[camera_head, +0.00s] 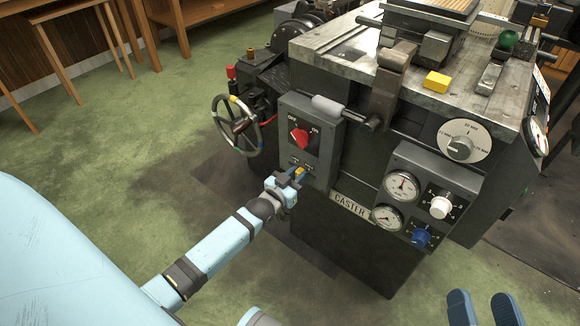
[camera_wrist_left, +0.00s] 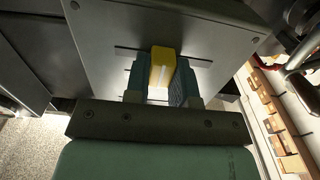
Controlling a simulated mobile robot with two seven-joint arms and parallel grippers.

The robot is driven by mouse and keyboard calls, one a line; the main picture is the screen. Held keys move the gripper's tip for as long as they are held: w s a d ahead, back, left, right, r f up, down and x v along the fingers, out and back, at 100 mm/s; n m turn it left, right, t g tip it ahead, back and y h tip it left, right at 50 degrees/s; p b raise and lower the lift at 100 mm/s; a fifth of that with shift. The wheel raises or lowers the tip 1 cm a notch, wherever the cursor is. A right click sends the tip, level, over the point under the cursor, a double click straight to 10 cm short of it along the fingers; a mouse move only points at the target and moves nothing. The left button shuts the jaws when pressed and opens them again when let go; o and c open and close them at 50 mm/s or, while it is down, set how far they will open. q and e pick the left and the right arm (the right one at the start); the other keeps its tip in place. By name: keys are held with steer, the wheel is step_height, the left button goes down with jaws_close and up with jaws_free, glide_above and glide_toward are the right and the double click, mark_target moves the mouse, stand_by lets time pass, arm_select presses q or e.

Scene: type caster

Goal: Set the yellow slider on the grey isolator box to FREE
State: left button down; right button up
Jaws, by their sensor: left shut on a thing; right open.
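The grey isolator box (camera_head: 325,150) is on the near left side of the dark casting machine, with a red rotary switch (camera_head: 299,137) on its face. The yellow slider (camera_head: 300,170) is low on that face, below small labels too small to read. In the left wrist view the yellow slider (camera_wrist_left: 162,66) sits in a thin slot between my fingers. My left gripper (camera_head: 291,180) is shut on the slider, one finger on each side. Which end of the slot is FREE cannot be told. My right gripper (camera_head: 483,308) is open and empty at the bottom right.
A spoked handwheel (camera_head: 236,125) stands left of the box. A grey lever handle (camera_head: 340,112) sticks out above it. Gauges (camera_head: 402,186) and knobs are on a panel to the right. A loose-looking yellow block (camera_head: 437,81) is on the machine top.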

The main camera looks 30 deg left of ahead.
arm_select(q)
steer(key=shift+s+d+r+p, duration=0.1)
steer(key=shift+d+p, duration=0.35)
steer(key=shift+d, duration=0.85)
arm_select(e)
step_height(320, 180, up, 2)
steer(key=shift+r+t, duration=0.15)
steer(key=shift+t, duration=0.35)
arm_select(q)
steer(key=c, duration=1)
jaws_free()
steer(key=shift+o, duration=0.2)
arm_select(e)
steer(key=shift+s+d, duration=0.1)
steer(key=shift+d, duration=0.05)
arm_select(q)
steer(key=shift+s, duration=0.1)
steer(key=shift+s, duration=0.4)
steer(key=s+a+p, duration=0.1)
steer(key=s+p, duration=0.2)
steer(key=s, duration=0.9)
steer(key=shift+s+p, duration=0.4)
arm_select(e)
steer(key=shift+d+m+h, duration=0.3)
steer(key=shift+d+h, duration=0.3)
steer(key=shift+h, duration=0.1)
